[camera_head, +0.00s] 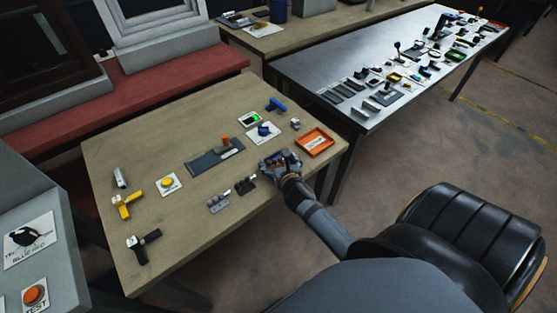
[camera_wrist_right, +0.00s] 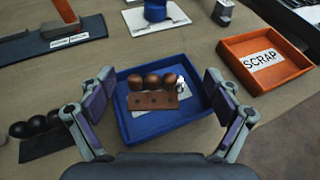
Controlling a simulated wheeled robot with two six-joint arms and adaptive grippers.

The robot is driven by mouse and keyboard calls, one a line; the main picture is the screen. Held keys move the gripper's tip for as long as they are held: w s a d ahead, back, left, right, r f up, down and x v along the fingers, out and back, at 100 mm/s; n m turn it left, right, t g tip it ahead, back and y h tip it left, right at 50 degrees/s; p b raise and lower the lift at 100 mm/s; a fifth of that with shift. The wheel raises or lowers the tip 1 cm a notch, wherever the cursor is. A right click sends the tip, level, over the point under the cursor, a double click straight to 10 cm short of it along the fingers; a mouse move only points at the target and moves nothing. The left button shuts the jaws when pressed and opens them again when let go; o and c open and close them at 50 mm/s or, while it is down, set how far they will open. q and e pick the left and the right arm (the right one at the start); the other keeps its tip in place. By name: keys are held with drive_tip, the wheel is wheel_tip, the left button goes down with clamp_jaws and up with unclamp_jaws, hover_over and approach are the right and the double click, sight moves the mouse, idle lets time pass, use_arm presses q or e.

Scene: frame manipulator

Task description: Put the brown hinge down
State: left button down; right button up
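The brown hinge (camera_wrist_right: 155,100), with rounded knuckles along one edge, lies over a pale card inside a blue tray (camera_wrist_right: 137,127) in the right wrist view. My right gripper (camera_wrist_right: 160,112) is open, with one finger on each side of the hinge and a gap to both. In the head view my right gripper (camera_head: 276,164) is low over the front right of the wooden table and hides most of the tray and the hinge. My left gripper is not in view.
An orange SCRAP tray (camera_head: 315,142) stands right of my gripper. A black hinge (camera_head: 245,186) and a grey hinge (camera_head: 218,203) lie to its left. A dark plate with an orange post (camera_head: 215,157) and a blue knob on a card (camera_head: 263,132) are behind.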

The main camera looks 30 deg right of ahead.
drive_tip(key=shift+r, duration=0.8)
drive_tip(key=v, duration=1.1)
drive_tip(key=shift+s, duration=0.45)
drive_tip(key=shift+a, duration=0.1)
